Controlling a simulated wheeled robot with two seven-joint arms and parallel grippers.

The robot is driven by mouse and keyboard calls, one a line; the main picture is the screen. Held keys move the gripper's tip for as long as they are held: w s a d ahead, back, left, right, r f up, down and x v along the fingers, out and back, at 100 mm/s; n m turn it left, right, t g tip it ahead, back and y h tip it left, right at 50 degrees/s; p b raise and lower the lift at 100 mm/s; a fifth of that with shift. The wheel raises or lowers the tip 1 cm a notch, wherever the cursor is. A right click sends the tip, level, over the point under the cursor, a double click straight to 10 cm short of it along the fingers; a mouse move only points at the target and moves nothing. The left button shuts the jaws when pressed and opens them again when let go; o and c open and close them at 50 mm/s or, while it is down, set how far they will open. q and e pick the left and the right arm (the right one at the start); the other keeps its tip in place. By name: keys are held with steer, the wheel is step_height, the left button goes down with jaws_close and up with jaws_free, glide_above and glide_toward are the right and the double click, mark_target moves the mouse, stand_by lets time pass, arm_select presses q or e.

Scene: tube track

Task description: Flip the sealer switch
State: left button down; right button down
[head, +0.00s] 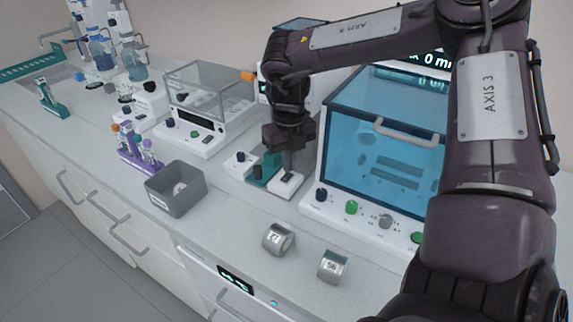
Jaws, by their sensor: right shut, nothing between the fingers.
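My right gripper (288,170) comes down from above with its fingers together and nothing between them. Its tips are at a small white box (283,190) with a dark patch on top, which looks like the switch of the sealer. Whether the tips touch it cannot be told, and they partly cover it. The sealer (235,174) is a low pale base with a teal block (267,165), a dark cylinder and a small knobbed box at its left. The switch position is not clear. My left gripper is not in view.
A blue-windowed cabinet (350,140) with a front handle and knobs stands close at the right. A grey bin (172,200), a purple tube rack (136,158) and two silver numbered blocks (278,238) are in front and to the left. The counter's front strip between them is clear.

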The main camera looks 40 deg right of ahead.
mark_target(289, 175)
steer(key=shift+r+p, duration=1.75)
steer(key=shift+r, duration=1)
